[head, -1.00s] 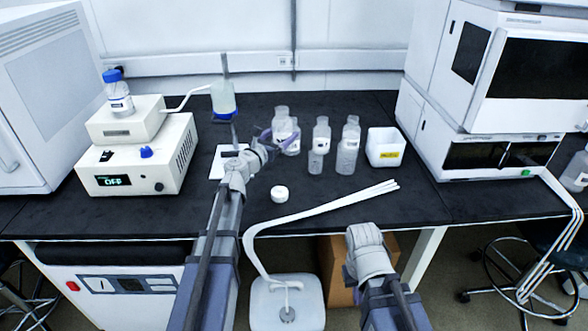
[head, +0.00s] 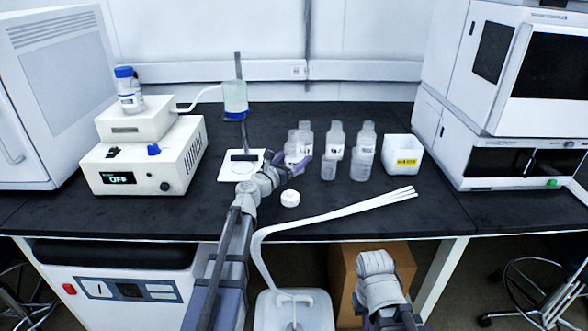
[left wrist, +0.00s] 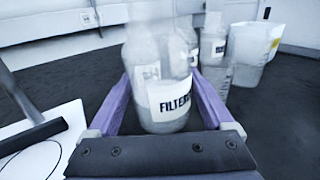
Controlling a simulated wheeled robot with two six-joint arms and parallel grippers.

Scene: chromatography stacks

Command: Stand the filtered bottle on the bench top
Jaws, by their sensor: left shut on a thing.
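In the head view the held bottle (head: 293,150) stands roughly upright at the left of the bottle group, partly hidden by my left gripper (head: 292,163). I cannot tell whether its base touches the bench top (head: 410,220). My right arm shows at the lower right; its fingers are out of view.
Several similar bottles (head: 336,140) stand close behind and right of the held one. A white bin (head: 402,155) is further right. A white cap (head: 290,198) and white tubing (head: 340,212) lie in front. A stand base on a white sheet (head: 228,171) is at left.

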